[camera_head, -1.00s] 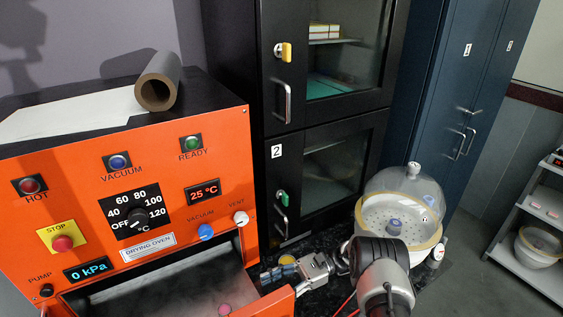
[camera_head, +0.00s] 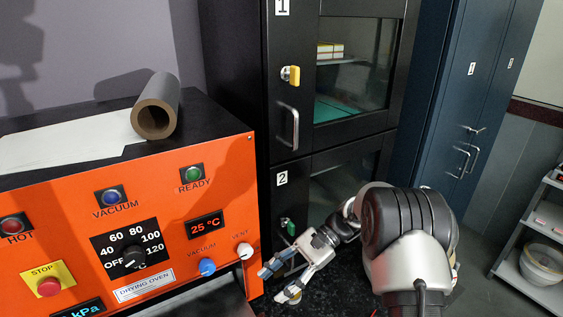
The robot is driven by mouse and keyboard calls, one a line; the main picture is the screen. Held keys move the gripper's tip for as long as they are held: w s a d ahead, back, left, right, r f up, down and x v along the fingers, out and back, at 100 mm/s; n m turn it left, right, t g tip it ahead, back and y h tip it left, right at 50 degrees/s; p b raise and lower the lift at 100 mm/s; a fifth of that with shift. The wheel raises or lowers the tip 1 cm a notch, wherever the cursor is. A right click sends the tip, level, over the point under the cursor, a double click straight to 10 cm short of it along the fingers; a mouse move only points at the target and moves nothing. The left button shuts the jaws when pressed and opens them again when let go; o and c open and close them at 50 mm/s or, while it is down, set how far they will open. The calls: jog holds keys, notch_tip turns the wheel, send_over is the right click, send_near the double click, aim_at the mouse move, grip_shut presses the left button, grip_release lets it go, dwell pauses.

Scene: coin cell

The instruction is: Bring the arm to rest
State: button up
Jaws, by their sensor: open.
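My gripper (camera_head: 279,283) is in the lower middle of the head view, over the dark speckled counter and just right of the orange oven. Its two fingers are spread apart, with nothing seen between them. My arm (camera_head: 405,230) is bent and raised at the lower right, in front of the lower cabinet compartment and the area to its right.
The orange drying oven (camera_head: 200,240) stands close left of my gripper; its display reads 25 °C. A cardboard roll (camera_head: 157,108) lies on top. The black glass-door cabinet (camera_head: 290,185) is behind my gripper. Blue lockers (camera_head: 470,90) and a grey shelf rack (camera_head: 515,270) stand right.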

jog(key=s+d+r+n+t+h, duration=0.25)
jog(key=s+r, duration=0.25)
jog(key=r, duration=0.3)
jog(key=s+d+r+n+t+h, duration=0.3)
jog(key=s+d, duration=0.3)
jog(key=s, duration=0.3)
jog(key=s+d+r+n+t+h, duration=0.4)
jog(key=s+d+t+h, duration=0.1)
jog(key=s, duration=0.5)
jog(key=shift+d+r+t, duration=0.3)
jog(key=shift+d+t, duration=0.05)
jog(key=shift+d, duration=0.35)
